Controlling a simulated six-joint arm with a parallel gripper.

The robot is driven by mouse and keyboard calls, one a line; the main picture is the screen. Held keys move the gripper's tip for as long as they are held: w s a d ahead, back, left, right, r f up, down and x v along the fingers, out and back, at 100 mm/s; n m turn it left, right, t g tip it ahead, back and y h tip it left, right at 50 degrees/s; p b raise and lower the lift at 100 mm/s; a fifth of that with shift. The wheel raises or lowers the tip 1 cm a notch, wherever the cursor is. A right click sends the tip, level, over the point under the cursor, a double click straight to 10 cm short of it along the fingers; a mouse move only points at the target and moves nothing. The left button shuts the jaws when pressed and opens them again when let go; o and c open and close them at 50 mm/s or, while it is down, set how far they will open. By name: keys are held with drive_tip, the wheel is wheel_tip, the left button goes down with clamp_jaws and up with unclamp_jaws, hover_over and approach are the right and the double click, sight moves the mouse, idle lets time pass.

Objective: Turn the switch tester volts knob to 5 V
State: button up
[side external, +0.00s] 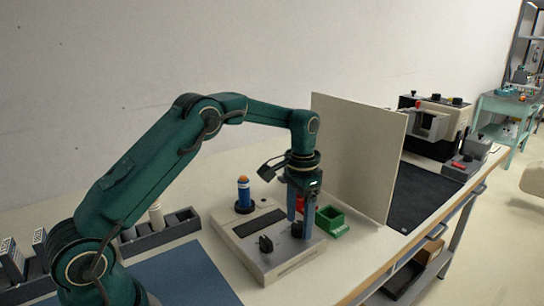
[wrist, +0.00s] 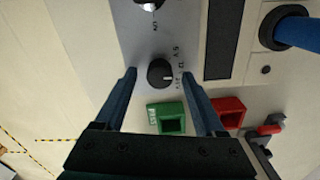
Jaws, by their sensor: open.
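The switch tester (side external: 268,268) is a pale box on the bench, with a dark slot on top and two black knobs. One knob (side external: 265,244) stands clear at the front. The other knob (side external: 296,230) is by my fingers. In the wrist view, a black knob (wrist: 158,74) with a white mark pointing right appears between my fingertips, beside small printing that includes "5 V"; which value the mark meets is hard to read. My gripper (side external: 299,228) is open and points down over the tester, its fingers (wrist: 159,76) on either side of this knob. Contact cannot be told.
A green bin (wrist: 166,116) and a red bin (wrist: 229,112) sit beside the tester. A tall pale panel (side external: 360,150) rises to the right, and a dark rack (side external: 160,235) lies left.

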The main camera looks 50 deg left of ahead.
drive_tip(key=shift+f, duration=0.4)
clamp_jaws()
drive_tip(key=n, duration=0.4)
drive_tip(key=shift+n, duration=2.4)
drive_tip(key=shift+r, duration=0.1)
